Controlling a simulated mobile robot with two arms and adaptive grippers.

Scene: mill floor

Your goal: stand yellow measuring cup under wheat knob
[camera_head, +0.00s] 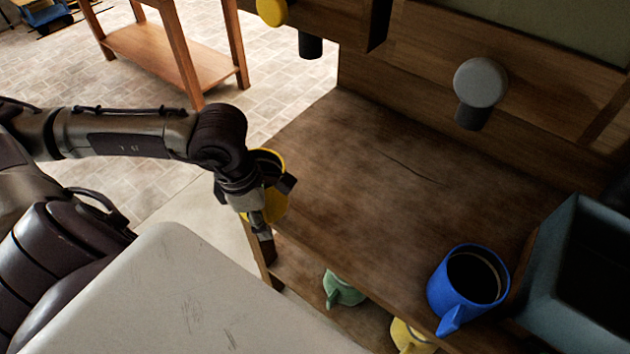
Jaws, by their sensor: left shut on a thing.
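A yellow measuring cup (276,204) is held upright at the left edge of the wooden bench. My left gripper (267,210) is shut on it, and the gripper and wrist hide part of the cup. Two round knobs show above the bench, each with a dark spout below it. A yellow knob (271,11) is at the top, partly cut off by the frame edge. A grey knob (480,82) is further right. No wheat mark is readable on either knob. My right gripper is not in view.
The bench top (370,170) is clear in the middle. A blue cup (463,285) stands near its front right, beside a grey-blue bin (560,235). Below the bench are a green cup (343,290) and another yellow object (408,338). A wooden table (165,52) stands behind.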

